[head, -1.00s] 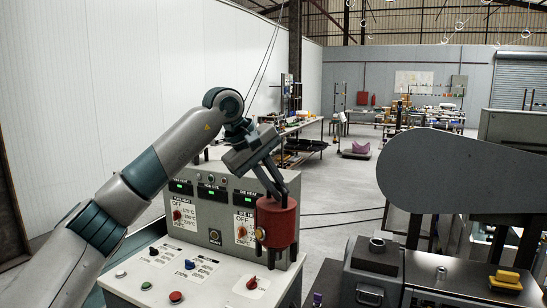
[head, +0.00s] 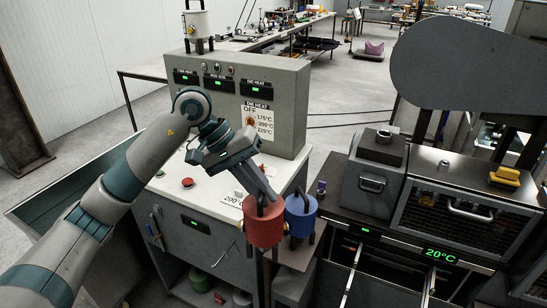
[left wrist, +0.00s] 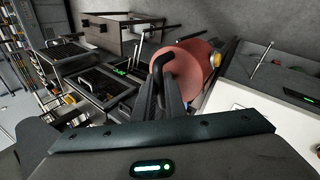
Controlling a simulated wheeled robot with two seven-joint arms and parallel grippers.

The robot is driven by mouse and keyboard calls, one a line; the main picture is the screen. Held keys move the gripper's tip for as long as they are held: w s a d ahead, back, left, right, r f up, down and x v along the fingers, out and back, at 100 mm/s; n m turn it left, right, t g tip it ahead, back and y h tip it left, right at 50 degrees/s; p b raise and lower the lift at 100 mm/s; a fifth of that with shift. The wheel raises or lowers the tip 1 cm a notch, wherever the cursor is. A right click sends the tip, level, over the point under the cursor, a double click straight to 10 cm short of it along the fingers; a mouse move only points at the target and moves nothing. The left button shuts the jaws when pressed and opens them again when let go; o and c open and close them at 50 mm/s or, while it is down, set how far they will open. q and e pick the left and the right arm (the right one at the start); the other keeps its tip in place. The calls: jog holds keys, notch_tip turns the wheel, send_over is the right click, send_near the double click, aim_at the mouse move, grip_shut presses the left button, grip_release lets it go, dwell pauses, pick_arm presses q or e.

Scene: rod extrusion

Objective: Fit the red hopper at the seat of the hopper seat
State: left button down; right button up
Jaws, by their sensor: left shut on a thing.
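In the head view the hopper hangs roughly upright just left of a blue hopper, and I cannot tell whether the two touch. The left wrist view also shows the red hopper (left wrist: 193,62) beside my fingers (left wrist: 168,88), with a yellow knob on its side. What looks like the hopper seat (head: 383,138) is a dark fitting on top of a grey block, to the right and apart from the hopper. My right gripper is in no view.
The blue hopper (head: 300,213) stands on a small stand (head: 296,258). A control cabinet (head: 285,100) rises behind my arm, with a pale hopper (head: 197,22) on top. A mesh-guarded machine (head: 465,217) and a yellow block (head: 505,176) are at the right.

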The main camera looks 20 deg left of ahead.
aim_at(249, 226)
pick_arm(q)
jog(key=s+f, duration=0.1)
jog(key=s, duration=0.1)
jog(key=s+f+m, duration=0.1)
jog(key=s, duration=0.1)
jog(key=s+a+f+m+g, duration=0.1)
jog(key=s+f, duration=0.1)
jog(key=s, duration=0.1)
jog(key=shift+f, duration=0.1)
jog(key=shift+w, duration=0.1)
jog(key=shift+d, duration=0.15)
